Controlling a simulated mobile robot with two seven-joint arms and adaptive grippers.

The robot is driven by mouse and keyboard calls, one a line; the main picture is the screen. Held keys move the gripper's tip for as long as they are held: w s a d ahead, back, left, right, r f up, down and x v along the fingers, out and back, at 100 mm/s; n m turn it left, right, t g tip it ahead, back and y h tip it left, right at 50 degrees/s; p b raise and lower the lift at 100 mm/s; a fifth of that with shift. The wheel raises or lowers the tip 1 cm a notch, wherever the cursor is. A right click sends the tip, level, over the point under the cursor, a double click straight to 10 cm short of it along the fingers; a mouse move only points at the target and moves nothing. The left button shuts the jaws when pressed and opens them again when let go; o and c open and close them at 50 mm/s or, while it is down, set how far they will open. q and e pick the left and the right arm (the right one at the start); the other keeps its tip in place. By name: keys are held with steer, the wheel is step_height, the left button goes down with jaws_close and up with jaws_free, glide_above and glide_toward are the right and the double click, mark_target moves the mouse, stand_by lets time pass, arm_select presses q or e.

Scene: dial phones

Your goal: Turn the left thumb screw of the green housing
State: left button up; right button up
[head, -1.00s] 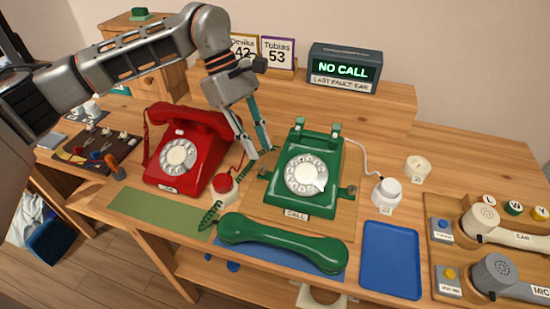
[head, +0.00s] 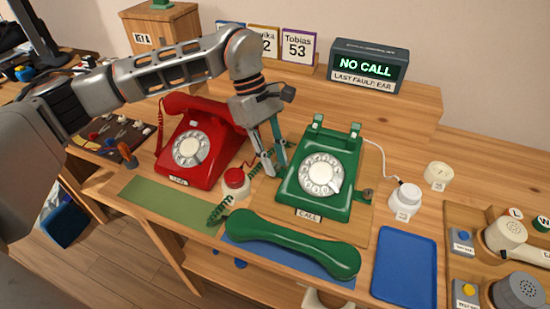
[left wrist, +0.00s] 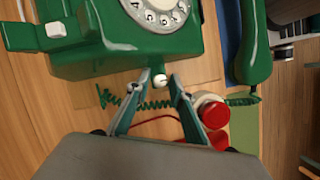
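My left gripper (head: 275,167) points down beside the housing's left side. In the left wrist view its fingers (left wrist: 155,86) stand apart on either side of the knob, with gaps visible. The right thumb screw (head: 367,195) sits at the housing's right side.
A red button (head: 235,178) and red phone (head: 190,150) stand left of my gripper. The green handset (head: 292,244) lies in front on a blue mat, its cord near my fingers. A white jar (head: 405,202) and blue tray (head: 404,268) are right. The display reads NO CALL (head: 366,69).

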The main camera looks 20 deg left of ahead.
arm_select(q)
jaws_close()
